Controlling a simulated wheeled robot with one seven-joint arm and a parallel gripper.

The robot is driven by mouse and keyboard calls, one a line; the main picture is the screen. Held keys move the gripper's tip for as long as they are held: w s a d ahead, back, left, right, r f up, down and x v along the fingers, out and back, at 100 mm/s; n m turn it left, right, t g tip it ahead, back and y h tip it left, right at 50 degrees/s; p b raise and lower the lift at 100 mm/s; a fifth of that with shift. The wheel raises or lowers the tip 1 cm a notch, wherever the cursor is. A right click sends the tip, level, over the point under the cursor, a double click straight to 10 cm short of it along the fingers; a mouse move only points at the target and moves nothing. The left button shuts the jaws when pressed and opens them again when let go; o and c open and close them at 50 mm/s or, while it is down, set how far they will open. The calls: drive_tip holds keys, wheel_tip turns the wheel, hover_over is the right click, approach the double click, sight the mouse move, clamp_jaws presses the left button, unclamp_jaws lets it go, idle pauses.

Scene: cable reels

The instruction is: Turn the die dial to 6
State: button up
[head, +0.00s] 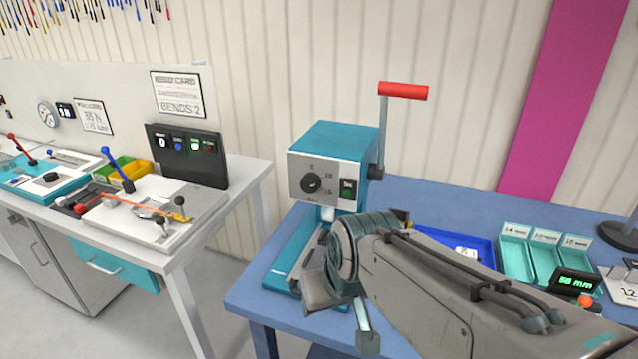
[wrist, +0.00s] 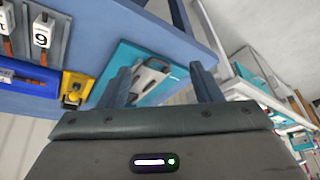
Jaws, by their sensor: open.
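The die dial (head: 312,183) is a round black knob on the grey front plate of a teal press (head: 340,145). Small marks stand around it, with one above and others to its right; they are too small to read surely, and so is the knob's setting. My gripper (head: 338,315) is below and to the right of the dial, in front of the press base, apart from the dial. In the wrist view my gripper (wrist: 160,82) has its two fingers spread with nothing held between them. The press's teal base (wrist: 133,62) shows beyond the fingers; the dial is not in that view.
A red-handled lever (head: 403,91) rises at the press's right. A blue tray (head: 455,246), teal bins (head: 530,258) and a green display (head: 575,281) stand right on the blue table (head: 250,300). A white bench (head: 185,235) stands left across a gap.

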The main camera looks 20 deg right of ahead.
drive_tip(key=w+a+r+m+t+b, duration=0.1)
drive_tip(key=w+a+r+t+b, duration=0.4)
drive_tip(key=w, duration=0.4)
drive_tip(key=w+a+r+t+b, duration=0.3)
drive_tip(key=w+a+t, duration=0.35)
drive_tip(key=w, duration=0.25)
drive_tip(key=m+g+h+b, duration=0.2)
drive_tip(key=m+h+b, duration=0.3)
drive_tip(key=h, duration=0.7)
approach(307, 186)
drive_tip(key=shift+m, duration=0.7)
drive_tip(key=p+x, duration=0.1)
drive_tip(key=x, duration=0.8)
drive_tip(key=shift+f, duration=0.1)
drive_tip(key=c, duration=1)
